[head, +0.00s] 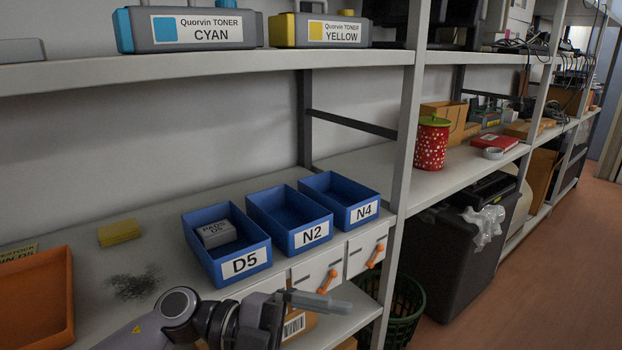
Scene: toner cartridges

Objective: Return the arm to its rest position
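My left arm comes in along the bottom edge from the left, below the blue bins. Its gripper (325,302) points right, in front of the drawer fronts at the shelf edge. The grey fingers are seen nearly side-on and overlap, so I cannot tell whether they are open or shut. I see no object held in them. My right arm and gripper are not in view.
Blue bins D5 (247,263), N2 (311,234) and N4 (363,211) stand on the lower shelf; D5 holds a small box (215,234). An orange bin (36,300), dark powder (134,284) and yellow pad (119,233) lie left. Cyan (190,30) and yellow toner (320,30) stand above.

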